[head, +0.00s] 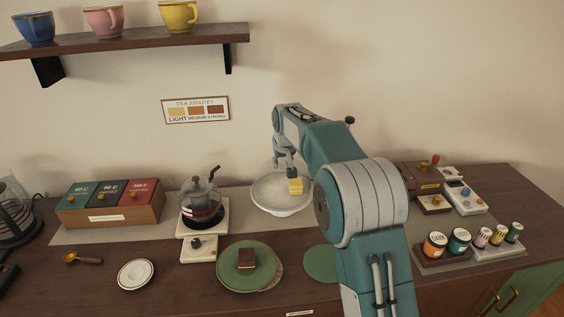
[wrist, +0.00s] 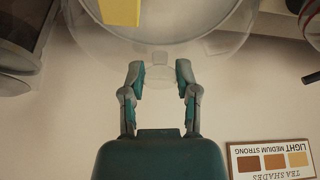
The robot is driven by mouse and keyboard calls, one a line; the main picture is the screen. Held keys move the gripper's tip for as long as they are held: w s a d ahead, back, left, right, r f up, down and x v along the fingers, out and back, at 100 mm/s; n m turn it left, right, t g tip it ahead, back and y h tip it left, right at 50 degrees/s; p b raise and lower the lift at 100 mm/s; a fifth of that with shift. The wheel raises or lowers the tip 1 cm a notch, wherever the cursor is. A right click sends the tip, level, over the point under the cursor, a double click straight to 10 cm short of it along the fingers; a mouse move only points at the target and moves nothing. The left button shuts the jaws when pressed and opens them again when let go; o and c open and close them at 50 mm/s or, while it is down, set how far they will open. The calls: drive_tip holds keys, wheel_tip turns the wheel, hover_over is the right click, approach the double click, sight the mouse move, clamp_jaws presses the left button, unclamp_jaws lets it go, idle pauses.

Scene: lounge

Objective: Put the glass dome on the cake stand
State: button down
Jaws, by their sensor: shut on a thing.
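The white cake stand (head: 268,204) stands at the back of the counter, with a yellow piece of cake (head: 296,187) on it. The cake also shows at the top of the wrist view (wrist: 120,11). The clear glass dome (wrist: 108,45) shows in the wrist view as a curved, see-through band around the cake. My gripper (wrist: 160,72) is shut on a clear part of the dome, with a finger on each side. In the head view my gripper (head: 290,165) is above the stand; the dome's outline is too faint there to tell whether it touches the stand.
A glass kettle (head: 203,207) stands close left of the stand. In front are a green plate (head: 232,279) with brown cake and a bare green disc (head: 320,264). Tea boxes (head: 110,205) are at left, jars (head: 459,242) at right. A shelf (head: 130,40) with cups hangs at upper left.

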drive_tip(key=shift+c, duration=1.4)
unclamp_jaws()
drive_tip(key=v, duration=1.2)
drive_tip(key=shift+a, duration=0.15)
drive_tip(key=shift+w, duration=0.1)
drive_tip(key=s+d+r, duration=0.2)
drive_tip(key=s+d, duration=0.1)
drive_tip(key=s, duration=0.7)
drive_tip(key=s+d+r, duration=0.2)
drive_tip(key=s+r, duration=0.1)
drive_tip(key=s, duration=0.7)
drive_tip(key=s+d+f+m, duration=0.1)
drive_tip(key=s+f, duration=0.3)
drive_tip(key=s, duration=0.6)
drive_tip(key=s+d+f, duration=0.2)
drive_tip(key=s+f, duration=0.3)
drive_tip(key=s, duration=0.5)
drive_tip(key=shift+s+f+m+t+h, duration=0.15)
drive_tip(key=shift+f+m+t+h, duration=0.15)
drive_tip(key=shift+m+t, duration=0.1)
